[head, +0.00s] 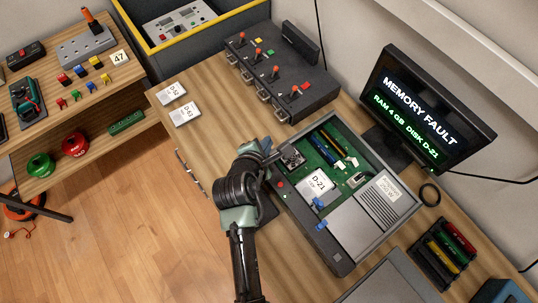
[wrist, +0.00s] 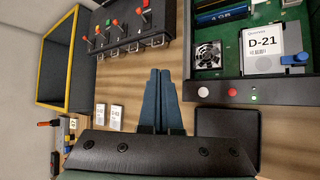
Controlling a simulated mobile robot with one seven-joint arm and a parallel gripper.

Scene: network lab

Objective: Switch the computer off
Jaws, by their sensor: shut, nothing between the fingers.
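The computer (head: 345,262) is an open grey case on the bench, with a green board, a D-21 disk (head: 318,184) and a power supply (head: 388,188). A red button (head: 280,184) is on its front edge; in the wrist view the red button (wrist: 232,91) sits between a pale round button (wrist: 203,91) and a small green light (wrist: 254,97). The monitor (head: 425,115) is lit and reads MEMORY FAULT, RAM 4 GB, DISK D-21. My gripper (head: 271,150) is shut and empty by the case's front left corner; in the wrist view its fingertips (wrist: 160,72) are left of the buttons, apart from them.
A dark unit with several red-tipped levers (head: 285,75) stands behind the gripper. Two disks, D-52 (head: 171,93) and D-63 (head: 185,113), lie on the bench at left. A rack of coloured memory sticks (head: 440,252) is at right. A yellow-rimmed bin (head: 200,45) is at the back.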

